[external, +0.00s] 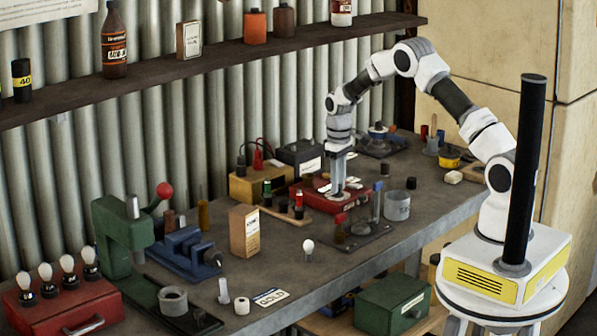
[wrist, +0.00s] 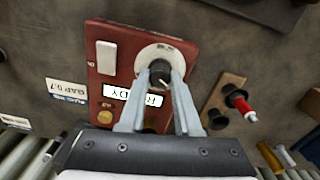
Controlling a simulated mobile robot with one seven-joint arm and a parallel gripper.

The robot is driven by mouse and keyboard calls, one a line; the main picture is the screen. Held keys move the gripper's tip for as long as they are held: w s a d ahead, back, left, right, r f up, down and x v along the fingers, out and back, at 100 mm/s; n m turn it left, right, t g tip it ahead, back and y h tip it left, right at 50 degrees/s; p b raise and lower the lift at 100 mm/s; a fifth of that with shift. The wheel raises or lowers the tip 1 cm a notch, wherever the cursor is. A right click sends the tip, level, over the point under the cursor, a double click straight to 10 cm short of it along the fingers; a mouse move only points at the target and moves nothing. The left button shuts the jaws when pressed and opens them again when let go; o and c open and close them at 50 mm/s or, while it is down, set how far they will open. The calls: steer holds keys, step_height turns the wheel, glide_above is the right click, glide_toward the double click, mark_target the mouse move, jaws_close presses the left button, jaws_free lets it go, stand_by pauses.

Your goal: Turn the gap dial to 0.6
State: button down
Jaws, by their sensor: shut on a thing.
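The red box (wrist: 125,62) lies on the bench under my gripper; it also shows in the external view (external: 316,203). The gap dial (wrist: 146,55) is a round white plate with a dark knob (wrist: 159,70) in its middle, on the box's top. My gripper (wrist: 160,77) points down, its two grey fingers shut on the knob from both sides. The dial's markings are too small and partly covered, so I cannot read its setting. In the external view my gripper (external: 338,192) is at the box's top.
A wooden block (wrist: 224,98) with a red plug (wrist: 242,103) stands close on the right.

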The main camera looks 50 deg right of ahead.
steer(key=m+b, duration=0.1)
steer(key=m, duration=0.2)
steer(key=shift+m, duration=0.3)
steer(key=shift+m+b, duration=0.6)
steer(key=shift+m, duration=1.4)
steer(key=c, duration=0.6)
jaws_free()
steer(key=shift+r, duration=0.1)
step_height(320, 180, up, 17)
steer(key=shift+r, duration=0.2)
